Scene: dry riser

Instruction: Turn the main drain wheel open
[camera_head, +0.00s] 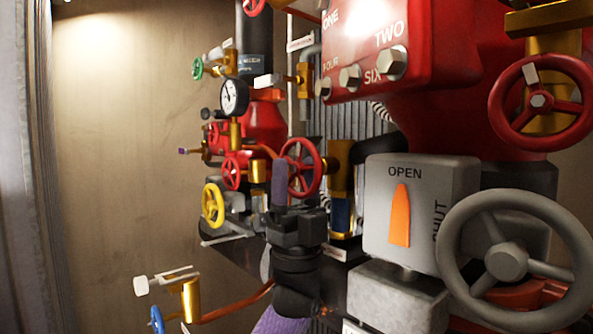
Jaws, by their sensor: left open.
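Several handwheels are in view, and I read no label that names one as the main drain wheel. A large grey wheel (505,262) stands at the lower right, beside a grey box (420,215) whose orange pointer (399,215) stands upright under the word OPEN. A red wheel (300,168) is in the middle, a yellow wheel (213,205) left of it, and a blue wheel (157,320) is cut by the bottom edge. My left gripper (280,185) is open, its purple fingertip up, overlapping the red wheel's left side. I cannot tell whether they touch. My right gripper is not in view.
Behind are a pressure gauge (234,97), a green wheel (197,68) and smaller red wheels (231,173). A red housing (380,45) with bolts and another red wheel (540,101) fill the upper right. A copper pipe (236,305) runs low. Bare wall (115,150) lies left.

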